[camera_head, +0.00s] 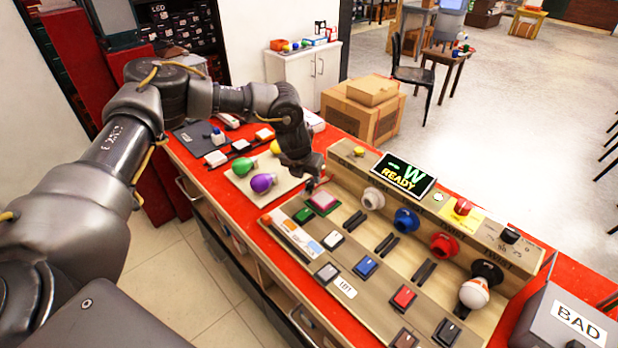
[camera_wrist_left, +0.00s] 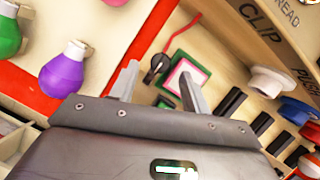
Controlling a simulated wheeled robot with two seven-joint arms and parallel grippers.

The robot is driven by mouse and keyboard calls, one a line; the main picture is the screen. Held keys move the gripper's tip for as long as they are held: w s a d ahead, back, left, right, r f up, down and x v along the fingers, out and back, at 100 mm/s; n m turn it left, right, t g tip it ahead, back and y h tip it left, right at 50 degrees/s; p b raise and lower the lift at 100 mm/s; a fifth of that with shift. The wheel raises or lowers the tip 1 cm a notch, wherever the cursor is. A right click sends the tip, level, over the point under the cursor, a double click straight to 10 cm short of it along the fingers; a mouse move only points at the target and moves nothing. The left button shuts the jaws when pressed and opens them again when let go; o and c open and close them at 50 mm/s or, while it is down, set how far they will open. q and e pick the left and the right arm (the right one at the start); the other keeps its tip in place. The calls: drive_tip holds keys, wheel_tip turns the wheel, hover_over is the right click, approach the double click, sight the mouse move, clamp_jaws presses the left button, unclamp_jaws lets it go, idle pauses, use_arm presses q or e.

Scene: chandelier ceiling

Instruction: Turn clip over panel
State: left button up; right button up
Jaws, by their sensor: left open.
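The wooden test panel (camera_head: 352,255) stands on the red-topped bench, and its CLIP label shows in the left wrist view. A small black clip-like piece (camera_wrist_left: 155,68) lies near a pink square pad in a green frame (camera_wrist_left: 187,78), with a red wire running past it. The pad also shows in the head view (camera_head: 324,201). My left gripper (camera_wrist_left: 158,82) is open, its two fingers on either side of the black piece; I cannot tell whether they touch it. In the head view my left gripper (camera_head: 308,172) hangs over the panel's far left end and hides the piece there.
Green (camera_head: 245,166) and purple (camera_head: 263,183) bulbs lie on a pale board left of the panel. Several sockets and rocker switches (camera_head: 365,266) cover the panel. A READY display (camera_head: 404,175) stands behind. A grey BAD box (camera_head: 570,320) is at right.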

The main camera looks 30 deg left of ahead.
sight(309, 181)
use_arm(q)
drive_tip(key=shift+x, duration=1.2)
drive_tip(key=shift+w+f, duration=0.25)
drive_tip(key=shift+f, duration=0.3)
